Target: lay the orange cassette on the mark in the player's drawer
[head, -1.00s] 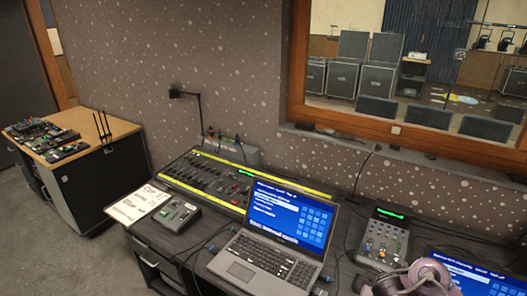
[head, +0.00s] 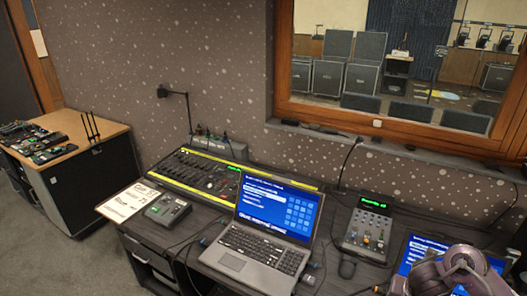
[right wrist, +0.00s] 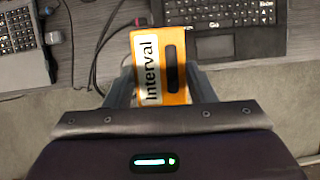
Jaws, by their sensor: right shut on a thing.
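The orange cassette (right wrist: 162,65) has a white strip lettered "Interval" and a dark window. It shows in the right wrist view, held between the fingers of my right gripper (right wrist: 160,84), which is shut on it, above the front of the desk. In the head view my right arm is at the bottom right, and I cannot make out the cassette there. My left gripper is not in view. I cannot make out an open drawer or its mark in either view.
An open laptop (head: 262,250) stands mid-desk. A mixing console (head: 205,172), a small grey device (head: 167,209) and a printed sheet (head: 128,201) are to its left. A small mixer (head: 369,226) and a second blue screen (head: 420,250) are to its right. Cables lie between them.

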